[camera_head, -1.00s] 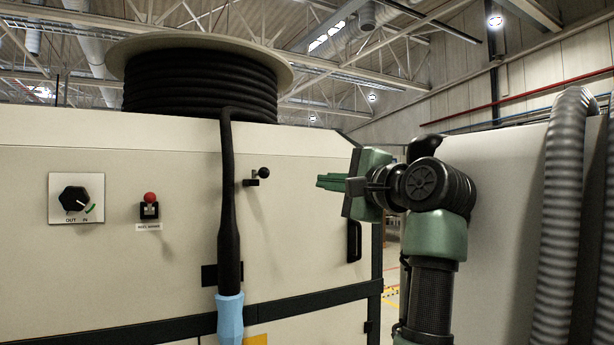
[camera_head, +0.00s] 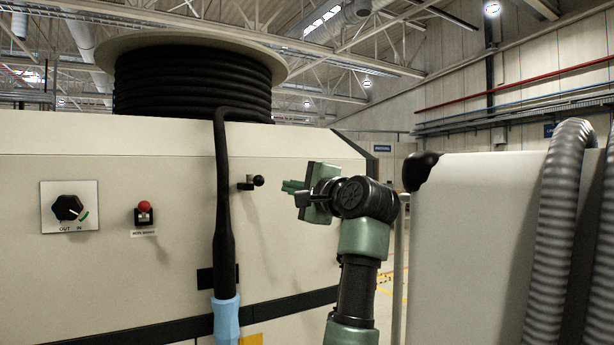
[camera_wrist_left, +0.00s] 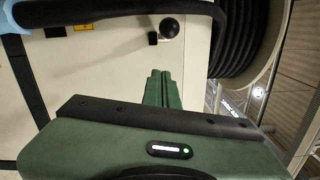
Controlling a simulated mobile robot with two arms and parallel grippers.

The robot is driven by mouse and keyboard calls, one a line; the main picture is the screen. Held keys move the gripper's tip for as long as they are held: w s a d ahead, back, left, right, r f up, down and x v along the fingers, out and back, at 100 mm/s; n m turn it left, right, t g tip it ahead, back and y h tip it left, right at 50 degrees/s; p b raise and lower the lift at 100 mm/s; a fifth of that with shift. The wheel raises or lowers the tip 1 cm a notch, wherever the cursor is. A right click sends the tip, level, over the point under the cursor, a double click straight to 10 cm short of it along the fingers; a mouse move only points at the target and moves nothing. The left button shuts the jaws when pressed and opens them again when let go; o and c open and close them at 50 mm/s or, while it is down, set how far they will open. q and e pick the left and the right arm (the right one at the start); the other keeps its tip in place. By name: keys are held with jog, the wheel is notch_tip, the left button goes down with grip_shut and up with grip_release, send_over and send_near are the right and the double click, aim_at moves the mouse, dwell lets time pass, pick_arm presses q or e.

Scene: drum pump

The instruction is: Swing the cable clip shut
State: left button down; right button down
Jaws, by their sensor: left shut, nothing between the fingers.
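The cable clip (camera_head: 246,185) is a small black bracket with a round ball knob (camera_head: 259,180) on the cream panel, just right of the hanging black cable (camera_head: 222,190). The knob sticks out to the right, away from the cable; no part of the clip is seen across the cable. My left gripper (camera_head: 285,186) is shut and empty, its green fingertips a short gap to the right of the knob at about its height. In the left wrist view the knob (camera_wrist_left: 169,29) lies beyond the closed fingers (camera_wrist_left: 160,76), apart from them. My right gripper is not in view.
A cable reel (camera_head: 190,82) sits on top of the cabinet. A rotary switch (camera_head: 67,207) and a red-capped toggle (camera_head: 144,208) are on the panel at left. The cable ends in a light blue sleeve (camera_head: 226,318). The panel around the knob is clear.

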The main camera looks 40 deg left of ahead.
aim_at(256, 180)
pick_arm(q)
jog(key=s, duration=0.1)
jog(key=s+a+p, duration=0.1)
jog(key=s, duration=0.1)
jog(key=shift+s+a+r, duration=0.1)
jog(key=shift+a+r, duration=0.15)
jog(key=shift+r, duration=0.15)
